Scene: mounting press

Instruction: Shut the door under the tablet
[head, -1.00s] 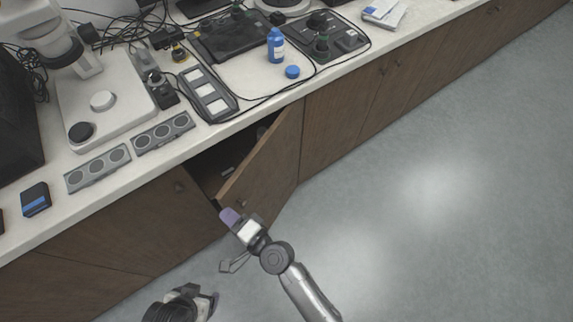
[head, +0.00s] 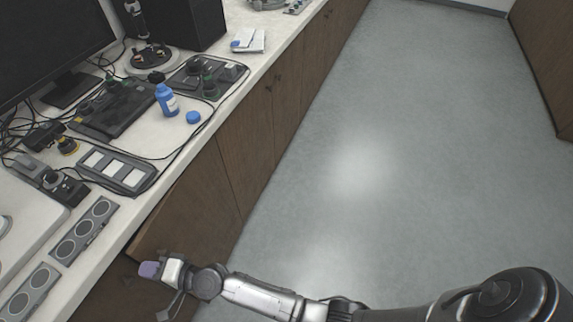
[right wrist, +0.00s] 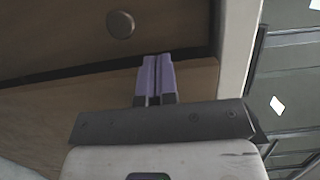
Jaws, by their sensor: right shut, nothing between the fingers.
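The brown wooden cabinet door (head: 190,205) under the dark tablet with white panels (head: 115,170) stands close to the cabinet front in the head view, with its free edge near my gripper. In the right wrist view the door (right wrist: 195,88) shows beside a narrow dark gap; whether it is fully flush I cannot tell. My right gripper (head: 150,269) is shut and empty, its purple fingertips (right wrist: 155,80) at the door's free-edge side. The door's own knob is hidden. My left gripper is out of view.
A neighbouring cabinet panel with a round knob (right wrist: 120,24) lies across the gap. The white countertop (head: 140,215) overhangs the doors and carries a blue bottle (head: 166,99), a blue cap (head: 193,117) and cables. The grey floor (head: 400,150) is clear.

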